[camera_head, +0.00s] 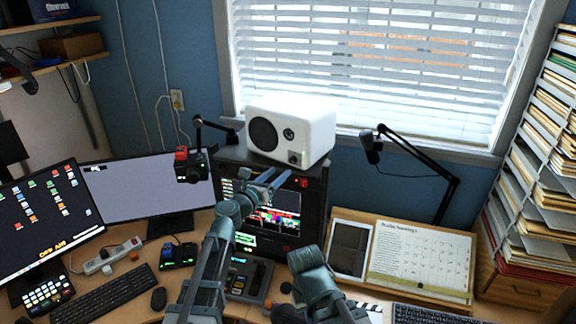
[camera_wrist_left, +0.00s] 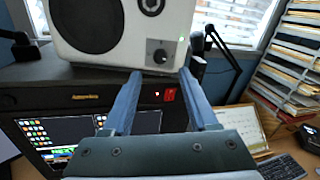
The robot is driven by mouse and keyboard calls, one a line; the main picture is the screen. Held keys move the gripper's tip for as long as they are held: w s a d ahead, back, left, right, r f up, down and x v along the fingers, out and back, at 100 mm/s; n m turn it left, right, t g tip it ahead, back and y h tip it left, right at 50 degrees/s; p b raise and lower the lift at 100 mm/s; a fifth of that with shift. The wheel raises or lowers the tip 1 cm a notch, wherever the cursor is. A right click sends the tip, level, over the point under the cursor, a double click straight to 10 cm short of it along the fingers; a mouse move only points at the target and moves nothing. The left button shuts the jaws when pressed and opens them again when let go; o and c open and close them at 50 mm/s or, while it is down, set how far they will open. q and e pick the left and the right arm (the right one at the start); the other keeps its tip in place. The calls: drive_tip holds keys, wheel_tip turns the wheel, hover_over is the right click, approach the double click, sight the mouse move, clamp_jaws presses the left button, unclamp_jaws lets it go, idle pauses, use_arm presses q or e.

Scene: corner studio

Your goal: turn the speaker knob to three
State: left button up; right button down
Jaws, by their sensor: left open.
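The white speaker (camera_head: 318,128) stands on top of a black cabinet, with a large black cone and a smaller driver on its front. Its dark round knob (camera_head: 293,156) sits low on the front panel; in the left wrist view the knob (camera_wrist_left: 160,55) shows with a pale mark on its face. My left gripper (camera_head: 270,180) is open and empty, pointing up at the speaker front. In the left wrist view its blue fingertips (camera_wrist_left: 160,74) are spread just below the knob, apart from it. I cannot read the dial's setting. My right gripper's fingers are not visible.
The black cabinet (camera_wrist_left: 50,82) under the speaker has a lit screen and a red switch (camera_wrist_left: 169,94). A microphone arm (camera_head: 420,160) stands to the right, and a small red-and-black device (camera_head: 190,165) on an arm is left. Monitors, keyboards and a calendar board (camera_head: 455,235) fill the desk.

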sight(291, 162)
use_arm(q)
drive_tip(key=x, duration=0.6)
drive_tip(key=shift+w+d, duration=0.15)
drive_tip(key=shift+w, duration=0.05)
clamp_jaws()
